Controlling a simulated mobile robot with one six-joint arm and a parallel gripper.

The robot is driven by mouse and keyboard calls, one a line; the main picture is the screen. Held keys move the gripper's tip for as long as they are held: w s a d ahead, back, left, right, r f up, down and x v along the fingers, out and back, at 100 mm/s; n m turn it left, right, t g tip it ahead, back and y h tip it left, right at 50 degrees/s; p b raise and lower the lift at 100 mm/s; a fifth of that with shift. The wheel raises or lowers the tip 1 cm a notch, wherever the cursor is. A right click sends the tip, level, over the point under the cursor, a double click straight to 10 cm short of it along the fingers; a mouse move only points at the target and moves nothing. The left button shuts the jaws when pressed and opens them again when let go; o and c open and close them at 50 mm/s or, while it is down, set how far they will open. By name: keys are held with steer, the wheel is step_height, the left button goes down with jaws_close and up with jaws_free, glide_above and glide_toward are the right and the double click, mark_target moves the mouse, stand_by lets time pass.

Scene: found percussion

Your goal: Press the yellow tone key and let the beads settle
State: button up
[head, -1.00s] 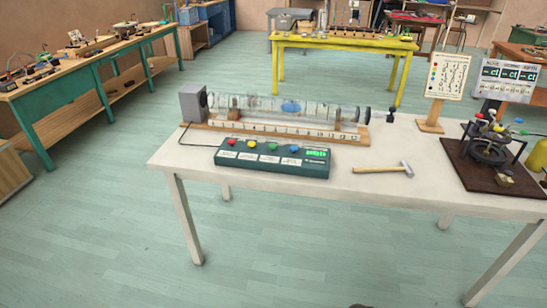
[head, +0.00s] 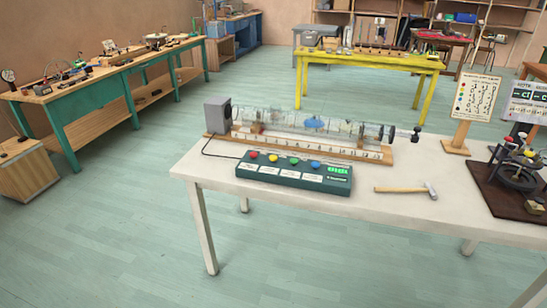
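A dark green key box (head: 294,178) sits on the white table, with red, yellow, green and blue round keys along its top and a lit green display (head: 338,170) at its right end. The yellow tone key (head: 273,158) is second from the left; I cannot tell whether it is pressed. Behind the box, a clear tube (head: 345,127) lies level on a wooden base with a marked scale (head: 300,145). A blue patch and small brownish specks show in the tube; single beads are too small to make out. A grey box (head: 217,115) closes its left end. My gripper is not in view.
The white table (head: 400,208) also holds a hammer (head: 405,189), a chart on a stand (head: 474,100) and a dark-based apparatus (head: 515,180). Its front strip is bare. A green bench (head: 95,88) stands left and a yellow table (head: 370,62) behind. Open floor (head: 110,230) lies left.

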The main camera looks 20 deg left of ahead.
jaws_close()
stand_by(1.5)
